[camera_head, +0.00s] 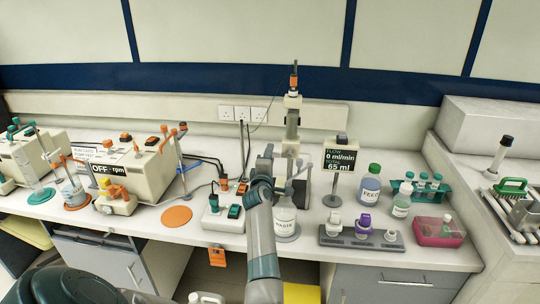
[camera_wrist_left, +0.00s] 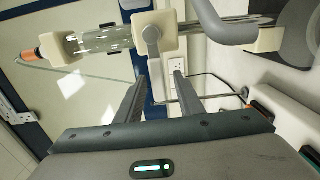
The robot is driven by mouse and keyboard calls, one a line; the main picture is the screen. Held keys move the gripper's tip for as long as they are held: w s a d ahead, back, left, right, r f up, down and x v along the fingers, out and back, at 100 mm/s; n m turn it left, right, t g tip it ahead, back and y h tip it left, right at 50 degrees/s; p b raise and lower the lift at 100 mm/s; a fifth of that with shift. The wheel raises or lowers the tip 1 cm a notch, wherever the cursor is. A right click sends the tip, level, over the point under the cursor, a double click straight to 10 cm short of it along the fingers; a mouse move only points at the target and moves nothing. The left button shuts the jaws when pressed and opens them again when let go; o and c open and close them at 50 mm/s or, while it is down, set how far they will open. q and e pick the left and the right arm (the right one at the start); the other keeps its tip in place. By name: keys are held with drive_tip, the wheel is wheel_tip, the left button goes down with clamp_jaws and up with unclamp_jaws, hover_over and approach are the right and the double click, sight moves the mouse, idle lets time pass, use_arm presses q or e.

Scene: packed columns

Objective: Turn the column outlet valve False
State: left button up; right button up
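The upright column (camera_head: 292,118), with an orange top, stands at the back middle of the bench. In the left wrist view the column's glass tube (camera_wrist_left: 105,40) lies sideways, with a beige block (camera_wrist_left: 155,30) at one end. A grey valve lever (camera_wrist_left: 153,62) hangs from a round hub on this block. My left gripper (camera_wrist_left: 167,72) is open, and the lever's free end shows between its fingers; I cannot tell whether they touch. In the head view my left gripper (camera_head: 267,165) is beside the lower column and partly hides it. My right gripper is out of view.
A white-labelled bottle (camera_head: 285,217) stands below the column. The flow display (camera_head: 340,159) reads 0 ml/min, total 65 ml. A switch box (camera_head: 222,214) is left of my arm. Bottles (camera_head: 370,184) and a green rack (camera_head: 420,190) stand to the right.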

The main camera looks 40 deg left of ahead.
use_arm(q)
drive_tip(key=p+v, duration=0.5)
drive_tip(key=v, duration=0.6)
drive_tip(key=shift+s+p, duration=0.2)
drive_tip(key=shift+p, duration=0.2)
